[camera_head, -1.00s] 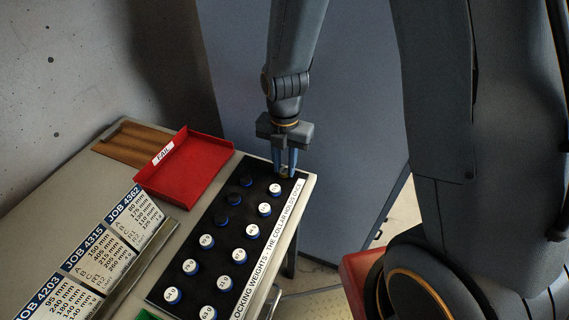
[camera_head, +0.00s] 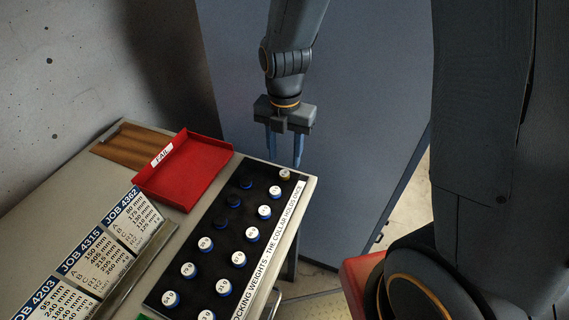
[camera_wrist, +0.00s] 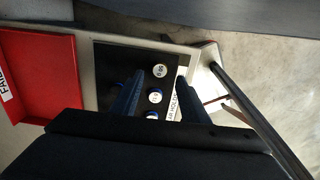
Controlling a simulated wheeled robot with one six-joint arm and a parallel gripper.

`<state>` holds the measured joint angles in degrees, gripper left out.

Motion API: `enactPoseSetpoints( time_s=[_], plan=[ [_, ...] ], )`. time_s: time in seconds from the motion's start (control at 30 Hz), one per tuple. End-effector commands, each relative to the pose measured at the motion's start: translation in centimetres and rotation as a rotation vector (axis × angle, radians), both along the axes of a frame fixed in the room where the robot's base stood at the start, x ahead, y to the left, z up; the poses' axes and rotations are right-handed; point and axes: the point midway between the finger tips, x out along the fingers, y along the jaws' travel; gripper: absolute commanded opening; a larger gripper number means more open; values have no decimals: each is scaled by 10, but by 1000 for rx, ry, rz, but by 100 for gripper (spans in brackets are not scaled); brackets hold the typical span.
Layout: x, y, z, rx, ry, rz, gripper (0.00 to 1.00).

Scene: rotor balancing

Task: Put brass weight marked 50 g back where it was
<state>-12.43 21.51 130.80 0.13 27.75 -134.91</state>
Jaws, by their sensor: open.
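The brass weight (camera_head: 285,175) stands upright in the far right corner position of the black weight rack (camera_head: 213,252). Its side looks brass and its cap is white.
Several blue-sided weights with white caps fill other rack positions; a few positions look dark and empty. A red FAIL tray (camera_head: 185,168) and a brown wooden block (camera_head: 131,148) lie left of the rack. Job cards (camera_head: 98,250) stand nearer. A blue-grey panel (camera_head: 350,110) rises behind.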

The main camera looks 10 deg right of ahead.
Motion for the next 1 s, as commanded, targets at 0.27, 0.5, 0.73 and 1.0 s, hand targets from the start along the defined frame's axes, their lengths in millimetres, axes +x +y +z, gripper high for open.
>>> enactPoseSetpoints(
  time_s=[0.27, 0.5, 0.73, 1.0],
  plan=[
    [1, 0, 46, 1, -4, 0, 41],
    [1, 0, 67, 0, -1, -2, 41],
    [-7, -11, 68, 2, -6, -248, 41],
    [-28, -41, 62, 18, -26, -982, 41]
  ],
)
